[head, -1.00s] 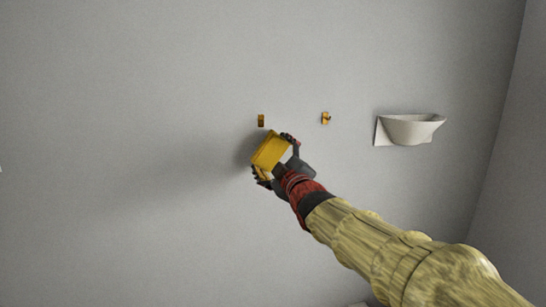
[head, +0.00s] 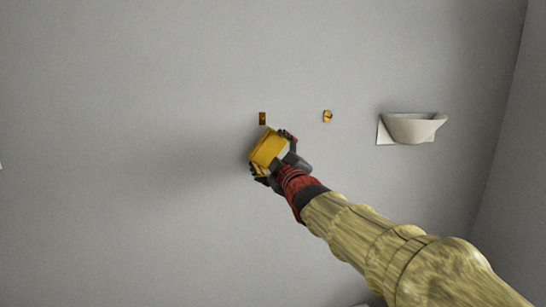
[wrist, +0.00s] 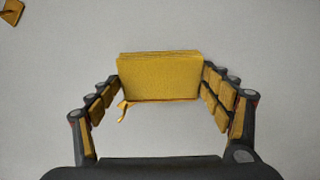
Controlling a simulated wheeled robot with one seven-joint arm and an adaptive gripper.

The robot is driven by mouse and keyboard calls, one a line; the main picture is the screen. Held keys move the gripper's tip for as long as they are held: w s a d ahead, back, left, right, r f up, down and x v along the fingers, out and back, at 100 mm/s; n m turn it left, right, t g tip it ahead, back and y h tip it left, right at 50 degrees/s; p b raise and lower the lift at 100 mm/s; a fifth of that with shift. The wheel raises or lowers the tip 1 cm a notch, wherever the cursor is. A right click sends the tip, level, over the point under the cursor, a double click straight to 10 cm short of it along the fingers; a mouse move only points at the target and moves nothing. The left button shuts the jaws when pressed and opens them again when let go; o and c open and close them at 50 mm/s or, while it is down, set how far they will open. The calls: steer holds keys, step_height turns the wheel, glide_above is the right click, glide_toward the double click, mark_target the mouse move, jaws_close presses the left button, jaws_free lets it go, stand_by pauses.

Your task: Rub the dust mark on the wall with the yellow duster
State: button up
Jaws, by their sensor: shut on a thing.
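The yellow duster (head: 268,148) is a block held between the fingers of my gripper (head: 272,158), in front of the grey wall. In the wrist view the duster (wrist: 160,75) spans the gap between the two fingers of my gripper (wrist: 161,88), which are shut on its sides. A small orange-yellow piece (wrist: 123,112) shows below the duster's lower left edge, partly hidden. I cannot tell whether the duster touches the wall. No dust mark is clearly seen; it may be hidden behind the duster.
Two small brass-coloured fittings are on the wall above the gripper, one at the left (head: 262,118) and one at the right (head: 327,116). A white bowl-shaped wall fixture (head: 413,127) is farther right, near the room corner. The wall to the left is bare.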

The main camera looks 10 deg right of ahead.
mark_target(258, 151)
steer(key=shift+a+f+b, duration=0.15)
steer(key=shift+a+b, duration=1.25)
steer(key=shift+b, duration=0.9)
steer(key=shift+s+a+b, duration=0.1)
steer(key=shift+a+b, duration=0.15)
steer(key=shift+b, duration=0.1)
steer(key=shift+b, duration=0.35)
steer(key=shift+d+r+p, duration=0.35)
steer(key=shift+d+p, duration=0.4)
steer(key=shift+p, duration=0.15)
steer(key=shift+w+d+f+p, duration=0.1)
steer(key=shift+d+p, duration=0.55)
steer(key=shift+w+d+f+p, duration=0.1)
steer(key=shift+d+p, duration=0.5)
steer(key=shift+p, duration=0.05)
